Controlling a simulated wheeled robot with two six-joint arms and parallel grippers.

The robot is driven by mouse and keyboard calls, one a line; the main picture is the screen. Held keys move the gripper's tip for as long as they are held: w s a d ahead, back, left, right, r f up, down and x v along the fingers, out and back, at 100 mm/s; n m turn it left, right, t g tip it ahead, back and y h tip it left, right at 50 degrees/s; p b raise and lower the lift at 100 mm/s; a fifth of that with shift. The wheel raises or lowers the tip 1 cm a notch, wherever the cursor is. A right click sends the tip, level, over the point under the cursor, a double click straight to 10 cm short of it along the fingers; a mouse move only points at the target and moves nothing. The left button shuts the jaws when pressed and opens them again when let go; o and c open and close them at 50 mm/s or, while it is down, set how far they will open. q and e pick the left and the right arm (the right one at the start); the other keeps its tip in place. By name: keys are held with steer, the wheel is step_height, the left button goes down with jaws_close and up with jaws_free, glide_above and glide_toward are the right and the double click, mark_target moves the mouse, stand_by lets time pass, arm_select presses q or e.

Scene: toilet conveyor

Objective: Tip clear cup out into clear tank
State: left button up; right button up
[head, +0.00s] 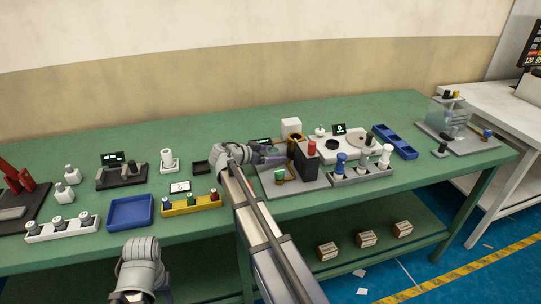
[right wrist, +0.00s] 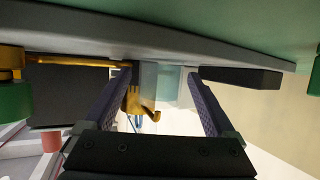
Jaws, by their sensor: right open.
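My right gripper (head: 276,157) reaches over the grey station at the middle of the table in the head view. In the right wrist view its two fingers (right wrist: 161,76) are spread apart. A pale, see-through piece (right wrist: 167,82) shows between and beyond the fingertips; it may be the clear cup, but I cannot tell, nor whether the fingers touch it. A clear tank (head: 449,122) stands on a grey base at the table's right end, with small dark fittings above it. No clear cup is plain in the head view. A part of my left arm shows at the lower left; its gripper is out of view.
A dark block with a red top (head: 306,158), a white block (head: 291,127) and a grey rack of bottles (head: 360,174) crowd the right gripper. Blue trays (head: 130,211) (head: 396,142) and a yellow rack (head: 191,205) also stand on the green table. Bare tabletop lies along the back.

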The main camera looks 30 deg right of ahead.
steer(key=c, duration=1.4)
arm_select(q)
steer(key=shift+a, duration=0.15)
arm_select(e)
steer(key=shift+a, duration=0.1)
